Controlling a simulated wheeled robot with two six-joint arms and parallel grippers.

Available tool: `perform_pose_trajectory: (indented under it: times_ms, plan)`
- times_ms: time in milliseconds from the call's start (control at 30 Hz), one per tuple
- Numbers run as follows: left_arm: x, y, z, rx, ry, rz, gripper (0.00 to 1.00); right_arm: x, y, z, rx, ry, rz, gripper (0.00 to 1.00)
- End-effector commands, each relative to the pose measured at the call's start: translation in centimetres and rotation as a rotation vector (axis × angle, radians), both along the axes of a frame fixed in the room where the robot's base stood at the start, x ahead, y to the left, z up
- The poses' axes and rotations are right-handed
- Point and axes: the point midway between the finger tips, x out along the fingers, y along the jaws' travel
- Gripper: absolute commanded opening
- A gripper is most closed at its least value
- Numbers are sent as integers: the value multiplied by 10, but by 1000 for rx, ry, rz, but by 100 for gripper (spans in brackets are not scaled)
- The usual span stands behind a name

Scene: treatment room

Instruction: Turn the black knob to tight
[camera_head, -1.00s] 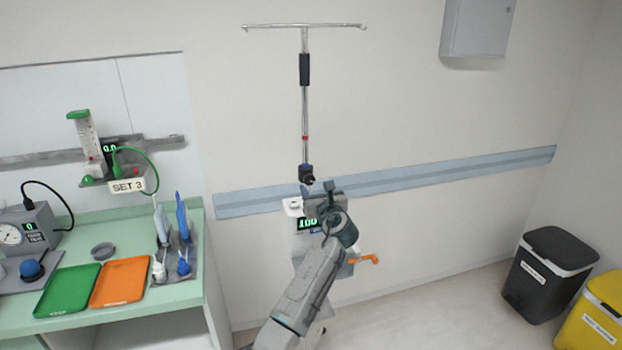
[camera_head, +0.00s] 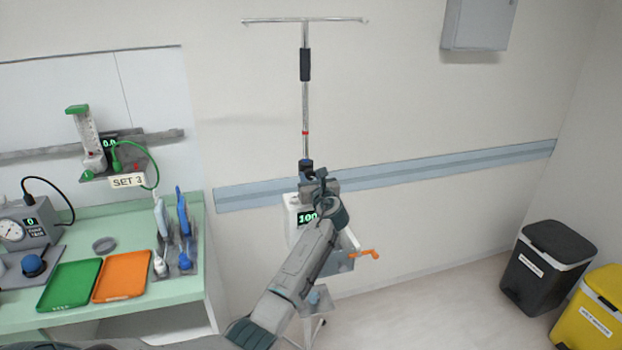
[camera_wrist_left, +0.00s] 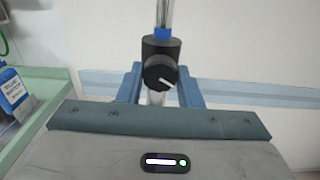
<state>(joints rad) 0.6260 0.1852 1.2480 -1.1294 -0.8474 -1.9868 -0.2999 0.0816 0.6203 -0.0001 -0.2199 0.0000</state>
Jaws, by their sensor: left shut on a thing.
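The black knob (camera_wrist_left: 160,72) is on a black clamp (camera_wrist_left: 161,47) with a blue ring, on the chrome pole (camera_wrist_left: 164,14). The white mark on its round face slants to the lower right in the left wrist view. My left gripper (camera_wrist_left: 160,82) has its two blue-grey fingers on either side of the knob, shut on it. In the head view, my left gripper (camera_head: 311,176) is at the pole just below the clamp (camera_head: 306,164) and mostly hides the knob. My right gripper is not in view. No tight marking is readable.
A pump (camera_head: 293,213) showing 100 and an orange crank handle (camera_head: 363,254) are beside my left arm. A green counter (camera_head: 130,217) with trays stands left. Black (camera_head: 549,266) and yellow (camera_head: 597,310) bins stand right.

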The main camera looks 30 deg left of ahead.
Motion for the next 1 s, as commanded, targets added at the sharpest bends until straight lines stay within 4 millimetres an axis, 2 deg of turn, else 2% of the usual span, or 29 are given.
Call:
perform_pose_trajectory:
  times_ms: [367,1000]
  plan:
    - [0,-1,-2,-59,-67,0,10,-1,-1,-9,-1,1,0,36]
    - [1,-1,-5,-423,-496,0,10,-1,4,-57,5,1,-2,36]
